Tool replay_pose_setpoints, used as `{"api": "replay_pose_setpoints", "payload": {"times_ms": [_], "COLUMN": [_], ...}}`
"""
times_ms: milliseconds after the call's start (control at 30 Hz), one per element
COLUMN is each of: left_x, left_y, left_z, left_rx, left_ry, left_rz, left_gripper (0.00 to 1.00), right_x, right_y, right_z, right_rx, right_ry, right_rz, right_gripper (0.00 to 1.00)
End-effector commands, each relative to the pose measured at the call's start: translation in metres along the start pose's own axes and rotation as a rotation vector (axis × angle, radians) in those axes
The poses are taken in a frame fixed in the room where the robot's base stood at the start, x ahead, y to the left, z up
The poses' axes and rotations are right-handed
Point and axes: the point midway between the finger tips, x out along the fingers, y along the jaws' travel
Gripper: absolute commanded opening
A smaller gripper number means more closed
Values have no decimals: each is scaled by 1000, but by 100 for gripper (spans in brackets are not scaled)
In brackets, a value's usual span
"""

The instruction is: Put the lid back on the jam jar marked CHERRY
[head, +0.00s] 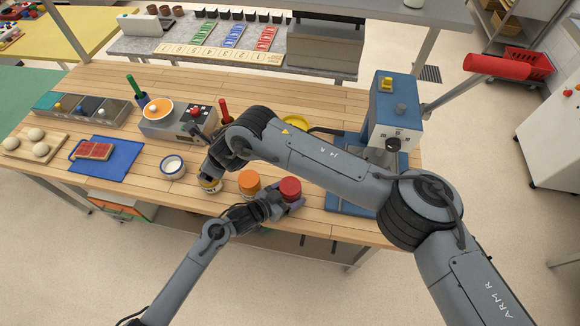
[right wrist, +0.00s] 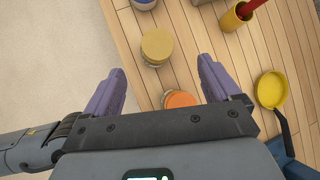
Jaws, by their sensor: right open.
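Three jar-like things stand at the table's front edge; no CHERRY marking is readable. The one with a red top (head: 290,187) is at the right. My left gripper (head: 288,201) is at it, purple fingers beside its lower part; its grip is unclear. An orange-topped jar (head: 249,181) stands left of it and shows in the right wrist view (right wrist: 180,99). A yellow-topped jar (head: 211,186) is partly hidden by my right gripper (head: 210,176). In the right wrist view that jar (right wrist: 158,46) lies beyond the open, empty fingers (right wrist: 161,70). I cannot make out a separate loose lid.
A yellow pan (right wrist: 271,89) and a blue machine (head: 393,115) are to the right. My right arm crosses over the table.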

Motion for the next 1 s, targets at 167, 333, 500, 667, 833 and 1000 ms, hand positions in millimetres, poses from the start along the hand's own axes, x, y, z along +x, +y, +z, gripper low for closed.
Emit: {"api": "replay_pose_setpoints", "payload": {"times_ms": [167, 333, 500, 667, 833, 1000], "left_x": [0, 0, 0, 0, 0, 0], "left_y": [0, 0, 0, 0, 0, 0], "left_z": [0, 0, 0, 0, 0, 0], "left_rx": [0, 0, 0, 0, 0, 0], "left_ry": [0, 0, 0, 0, 0, 0], "left_rz": [1, 1, 0, 0, 0, 0], "left_gripper": [0, 0, 0, 0, 0, 0], "right_x": [-19, -43, -59, -64, -66, -68], "right_y": [-11, -47, -84, -101, -95, -82], "right_z": [57, 67, 28, -40, -106, -150], "right_rx": [263, 589, 954, 1285, 1525, 1660], "right_ry": [-133, -160, -66, 122, 342, 511], "right_rz": [-128, -248, -344, -398, -415, -410], "right_gripper": [90, 90, 90, 90, 90, 90]}}
